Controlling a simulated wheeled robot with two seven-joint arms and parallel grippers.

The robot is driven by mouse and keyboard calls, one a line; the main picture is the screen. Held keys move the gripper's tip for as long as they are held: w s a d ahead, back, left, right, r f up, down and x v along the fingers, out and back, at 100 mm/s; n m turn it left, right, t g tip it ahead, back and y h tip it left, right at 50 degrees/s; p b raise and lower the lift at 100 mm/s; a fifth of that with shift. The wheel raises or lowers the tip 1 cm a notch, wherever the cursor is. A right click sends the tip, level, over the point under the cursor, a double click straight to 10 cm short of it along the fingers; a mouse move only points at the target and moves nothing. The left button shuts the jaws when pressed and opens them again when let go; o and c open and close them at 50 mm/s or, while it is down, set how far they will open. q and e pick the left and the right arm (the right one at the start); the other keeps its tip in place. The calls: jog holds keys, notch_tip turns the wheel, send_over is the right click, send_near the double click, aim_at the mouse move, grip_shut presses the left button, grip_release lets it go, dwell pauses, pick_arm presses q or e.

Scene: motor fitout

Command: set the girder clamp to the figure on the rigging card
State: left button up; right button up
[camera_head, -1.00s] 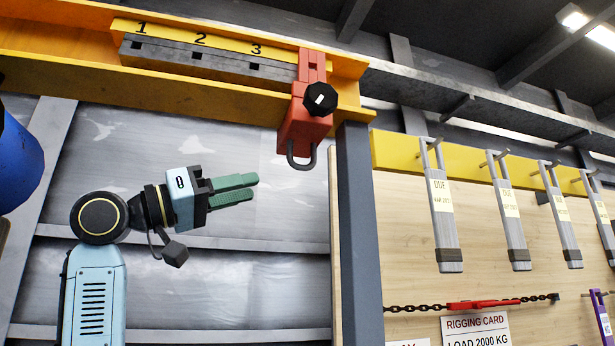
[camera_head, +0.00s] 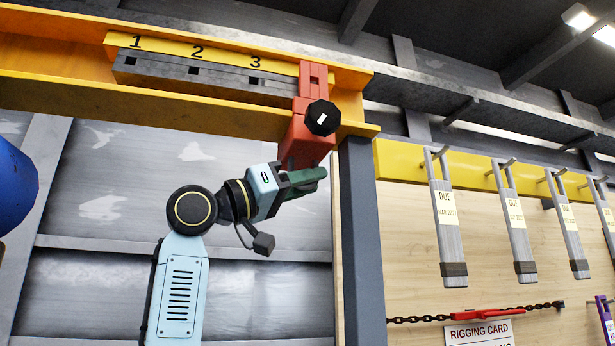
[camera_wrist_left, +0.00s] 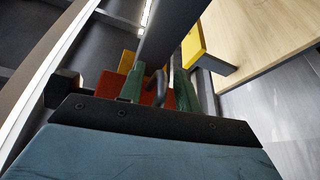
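The red girder clamp (camera_head: 306,140) sits on the yellow girder (camera_head: 200,105), to the right of the number 3 on the scale plate (camera_head: 225,55). A black knob (camera_head: 322,118) with a white mark is on its front. My left gripper (camera_head: 316,181) is at the clamp's lower end and covers the dark loop there. In the left wrist view, its green fingers (camera_wrist_left: 160,92) are apart, with the dark loop (camera_wrist_left: 159,84) between them; contact cannot be told. The rigging card (camera_head: 480,333) is cut off at the bottom edge; only its heading reads clearly. My right gripper is out of view.
A grey post (camera_head: 361,240) stands just right of my left gripper. Several grey tagged straps (camera_head: 449,225) hang on the wooden board at right, above a chain with a red part (camera_head: 485,312). A blue rounded shape (camera_head: 15,190) is at far left.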

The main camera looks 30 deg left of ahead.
pick_arm(q)
jog(key=shift+w, duration=0.1)
grip_shut()
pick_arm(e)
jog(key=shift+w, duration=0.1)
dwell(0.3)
